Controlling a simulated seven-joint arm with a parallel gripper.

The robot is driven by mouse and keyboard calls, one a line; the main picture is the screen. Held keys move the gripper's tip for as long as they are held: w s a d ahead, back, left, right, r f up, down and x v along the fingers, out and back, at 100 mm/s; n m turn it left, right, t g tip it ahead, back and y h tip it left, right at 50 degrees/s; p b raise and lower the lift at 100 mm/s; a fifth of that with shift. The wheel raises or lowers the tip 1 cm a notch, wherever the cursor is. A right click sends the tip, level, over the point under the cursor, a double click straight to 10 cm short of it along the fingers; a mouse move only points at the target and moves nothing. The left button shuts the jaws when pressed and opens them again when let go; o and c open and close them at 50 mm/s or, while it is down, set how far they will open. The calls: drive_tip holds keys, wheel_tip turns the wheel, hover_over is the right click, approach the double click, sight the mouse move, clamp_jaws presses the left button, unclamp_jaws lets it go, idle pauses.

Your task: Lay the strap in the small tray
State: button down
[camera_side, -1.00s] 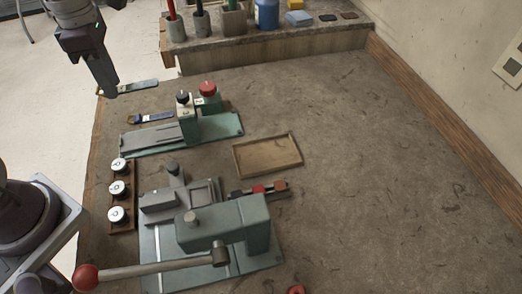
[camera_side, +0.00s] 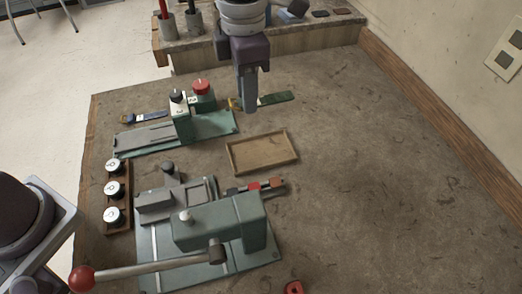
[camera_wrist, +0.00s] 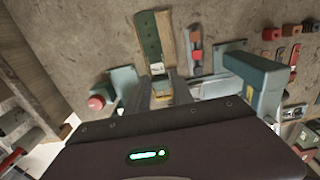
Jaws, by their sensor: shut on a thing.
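My gripper (camera_side: 249,108) is shut on a green strap (camera_side: 277,98) near its yellowish end, and the strap sticks out to the right. In the wrist view the strap (camera_wrist: 150,36) extends away from the fingers (camera_wrist: 164,92). The small tray (camera_side: 262,173) is a shallow, empty wooden tray on the bench. In the side view it lies just below the gripper and strap. The strap appears to be in the air, apart from the tray. Its exact height is hard to tell.
A green device with a red knob (camera_side: 201,88) stands left of the tray. A lever press (camera_side: 218,222) stands in front, with a rack of coloured pieces (camera_side: 257,187) beside it. Another strap (camera_side: 145,117) lies at the left.

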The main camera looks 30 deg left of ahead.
sight(249, 155)
wheel_tip(249, 155, down, 16)
drive_tip(key=shift+a+f, duration=0.1)
idle(0.4)
drive_tip(key=c, duration=1.1)
unclamp_jaws()
